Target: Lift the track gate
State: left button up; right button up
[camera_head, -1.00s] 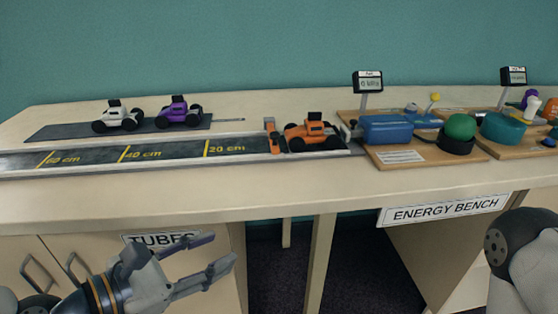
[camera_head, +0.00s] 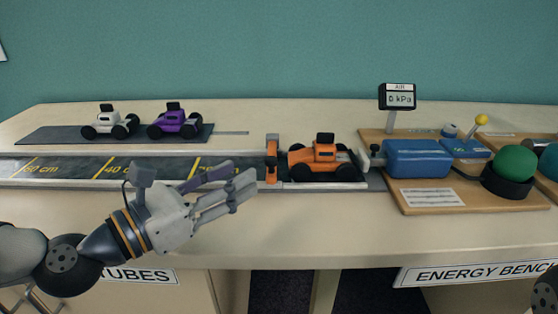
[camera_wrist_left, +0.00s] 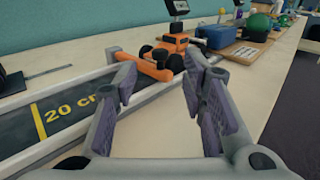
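The track gate (camera_head: 271,158) is a small orange piece standing across the dark track, just left of the orange car (camera_head: 318,158). In the left wrist view the gate (camera_wrist_left: 153,68) is an orange bar ahead of the fingers, with the orange car (camera_wrist_left: 172,46) behind it. My left gripper (camera_head: 240,180) is over the track's front side, left of the gate, fingers pointing right. Its fingers (camera_wrist_left: 163,82) are spread with nothing between them. The fingertips look close to the gate but not closed on it.
The track (camera_head: 75,167) has yellow distance marks and raised pale edges. White (camera_head: 110,122) and purple (camera_head: 175,121) cars stand on a dark strip behind it. A wooden board (camera_head: 420,200) with a blue tank (camera_head: 417,158) and gauge (camera_head: 397,97) lies right.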

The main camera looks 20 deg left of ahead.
aim_at(267, 163)
pick_arm(q)
jog(key=x, duration=0.9)
jog(key=shift+f, duration=0.25)
jog(key=shift+s, duration=0.1)
grip_shut()
